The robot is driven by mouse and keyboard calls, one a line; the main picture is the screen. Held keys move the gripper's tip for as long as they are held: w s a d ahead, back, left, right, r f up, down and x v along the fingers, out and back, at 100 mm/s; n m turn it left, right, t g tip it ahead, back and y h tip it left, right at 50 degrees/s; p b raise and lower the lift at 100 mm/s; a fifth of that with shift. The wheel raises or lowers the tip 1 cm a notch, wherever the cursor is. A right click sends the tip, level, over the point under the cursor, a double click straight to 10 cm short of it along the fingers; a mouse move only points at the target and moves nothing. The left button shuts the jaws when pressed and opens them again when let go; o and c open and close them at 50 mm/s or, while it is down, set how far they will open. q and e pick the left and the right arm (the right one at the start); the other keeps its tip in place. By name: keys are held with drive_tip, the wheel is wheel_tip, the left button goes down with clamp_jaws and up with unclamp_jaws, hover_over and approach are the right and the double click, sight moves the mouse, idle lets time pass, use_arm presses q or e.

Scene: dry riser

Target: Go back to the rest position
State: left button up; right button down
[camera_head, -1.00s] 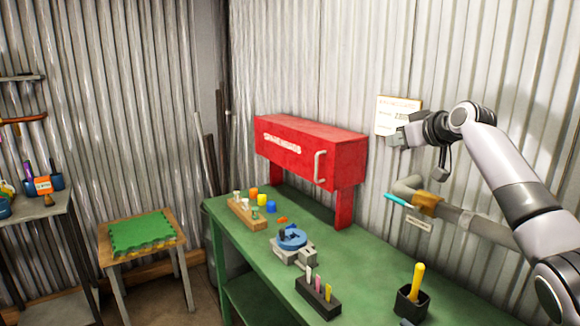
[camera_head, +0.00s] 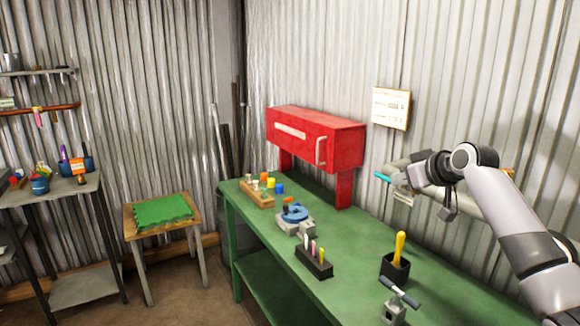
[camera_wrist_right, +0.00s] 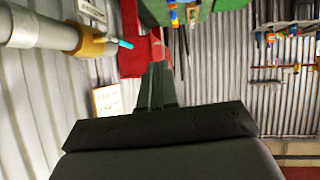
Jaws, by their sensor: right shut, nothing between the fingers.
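My right arm comes in from the right in the head view. Its gripper (camera_head: 400,179) is shut and empty, in front of the corrugated wall, above the far right side of the green workbench (camera_head: 352,262). It overlaps the grey wall pipe in the picture; I cannot tell the gap. In the right wrist view the dark fingers (camera_wrist_right: 156,88) are together with nothing between them. My left gripper is in neither view.
A red cabinet (camera_head: 315,139) stands on the bench behind a blue-topped device (camera_head: 295,217), a pen block (camera_head: 314,262) and a black cup (camera_head: 395,267). A stool (camera_head: 128,223) and a shelf unit (camera_head: 45,197) stand left. Floor between them is clear.

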drive_tip(key=s+a+f+g, duration=0.1)
drive_tip(key=s+a+f, duration=0.1)
drive_tip(key=s+f, duration=0.4)
drive_tip(key=s+a+f+g, duration=0.1)
drive_tip(key=s+a+f, duration=0.1)
drive_tip(key=s+f, duration=0.5)
drive_tip(key=s+a+f+g+h, duration=0.1)
drive_tip(key=s+f, duration=0.5)
drive_tip(key=f, duration=0.6)
drive_tip(key=shift+s+a+f+g, duration=0.15)
drive_tip(key=shift+s+a+g, duration=0.1)
drive_tip(key=shift+a, duration=0.1)
drive_tip(key=shift+s+a+f+g, duration=0.1)
drive_tip(key=shift+a+f+g, duration=0.05)
drive_tip(key=shift+a+g, duration=0.15)
drive_tip(key=s+d+f+m+g+h, duration=0.2)
drive_tip(key=s, duration=1.4)
drive_tip(key=s+d+f+m+g+h, duration=0.1)
drive_tip(key=s+d+f+g, duration=0.1)
drive_tip(key=s, duration=1.3)
drive_tip(key=w+a+f+t+y, duration=0.2)
drive_tip(key=w+f+t, duration=0.4)
drive_tip(key=f, duration=0.3)
drive_tip(key=shift+w+a+f+t, duration=0.35)
drive_tip(key=shift+a+t, duration=0.1)
drive_tip(key=shift+t, duration=0.2)
